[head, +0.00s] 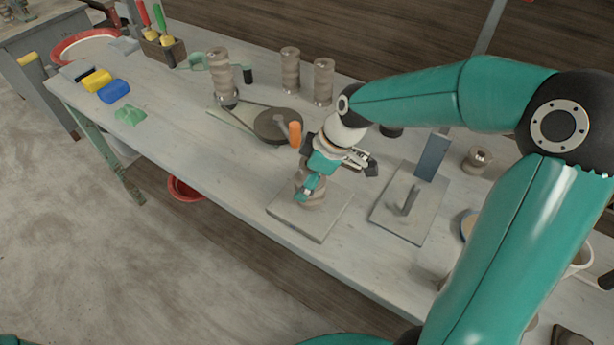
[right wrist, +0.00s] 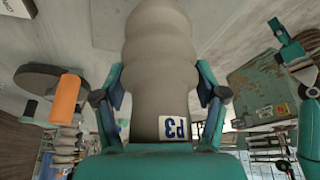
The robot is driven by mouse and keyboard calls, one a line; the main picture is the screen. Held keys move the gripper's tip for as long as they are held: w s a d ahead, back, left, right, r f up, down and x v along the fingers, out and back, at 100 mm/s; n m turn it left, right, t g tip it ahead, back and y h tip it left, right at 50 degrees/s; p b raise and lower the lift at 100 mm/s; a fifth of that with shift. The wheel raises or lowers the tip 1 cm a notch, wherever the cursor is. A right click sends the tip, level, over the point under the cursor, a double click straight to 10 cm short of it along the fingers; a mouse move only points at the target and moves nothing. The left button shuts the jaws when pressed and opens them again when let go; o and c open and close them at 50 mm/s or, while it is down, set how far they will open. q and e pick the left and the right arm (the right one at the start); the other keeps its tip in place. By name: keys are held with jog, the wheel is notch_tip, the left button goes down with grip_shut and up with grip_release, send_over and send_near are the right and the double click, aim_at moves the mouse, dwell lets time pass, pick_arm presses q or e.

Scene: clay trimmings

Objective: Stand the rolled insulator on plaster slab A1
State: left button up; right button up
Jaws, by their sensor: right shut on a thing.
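My right gripper (head: 308,187) is shut on a grey-brown ribbed clay insulator (head: 313,202), over a pale square slab (head: 322,232) near the table's front edge. In the right wrist view the insulator (right wrist: 162,50) runs up between the two fingers (right wrist: 160,105) and carries a white label (right wrist: 174,127) that seems to read P3. It looks about upright; I cannot tell whether its foot touches the slab. No A1 marking is legible on the slab. My left gripper is not clearly visible.
Several ribbed insulators, one a taller column (head: 221,75), stand farther back. A second slab (head: 425,222) with a grey upright piece (head: 411,198) is to the right.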

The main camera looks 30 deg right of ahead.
jog(key=o, duration=1.7)
jog(key=v, duration=1.2)
